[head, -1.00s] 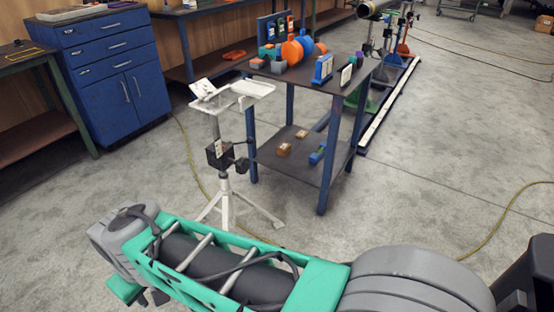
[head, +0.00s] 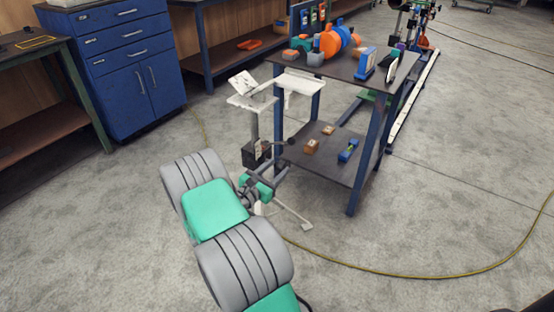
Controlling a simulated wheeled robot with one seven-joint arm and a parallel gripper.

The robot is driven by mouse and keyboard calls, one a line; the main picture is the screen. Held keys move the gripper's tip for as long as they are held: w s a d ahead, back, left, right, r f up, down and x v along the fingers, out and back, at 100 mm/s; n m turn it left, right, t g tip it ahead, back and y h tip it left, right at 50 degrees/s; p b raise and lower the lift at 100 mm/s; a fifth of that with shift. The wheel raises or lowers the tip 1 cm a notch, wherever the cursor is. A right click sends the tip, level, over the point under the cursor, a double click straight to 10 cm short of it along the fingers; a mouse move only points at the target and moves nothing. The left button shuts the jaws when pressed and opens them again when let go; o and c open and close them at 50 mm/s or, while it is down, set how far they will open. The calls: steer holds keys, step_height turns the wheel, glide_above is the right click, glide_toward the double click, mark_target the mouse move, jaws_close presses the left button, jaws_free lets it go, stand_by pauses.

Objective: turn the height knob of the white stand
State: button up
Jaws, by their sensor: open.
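The white stand (head: 254,122) is upright in the middle of the head view, with a white tray top and a dark block on its column (head: 254,152). A dark lever with a round end (head: 288,143) sticks out to the right of the block. My gripper (head: 280,172) is just below and right of the block, at the end of my arm. It is open, small in the view and partly hidden by my wrist. I cannot tell whether it touches the stand. The height knob is not clearly distinguishable there. My arm hides most of the stand's legs.
A dark table with blue legs (head: 366,150) stands close to the right of the stand, with coloured parts on top and small blocks on its lower shelf. A blue cabinet (head: 120,85) is behind left. A yellow cable (head: 420,275) lies on the open floor at right.

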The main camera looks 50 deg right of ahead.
mark_target(278, 172)
step_height(278, 172, down, 2)
steer(key=shift+d+f+n+b, duration=0.15)
steer(key=shift+f+n+b, duration=0.1)
steer(key=shift+n+b, duration=0.25)
steer(key=shift+w+f, duration=0.15)
steer(key=shift+f, duration=0.1)
steer(key=shift+d+b, duration=0.1)
steer(key=shift+b, duration=0.25)
steer(key=d, duration=0.2)
steer(key=d+b, duration=0.1)
steer(key=d, duration=0.4)
steer(key=shift+w+d+r, duration=0.1)
steer(key=shift+w+d, duration=0.1)
steer(key=shift+w, duration=0.2)
jaws_close()
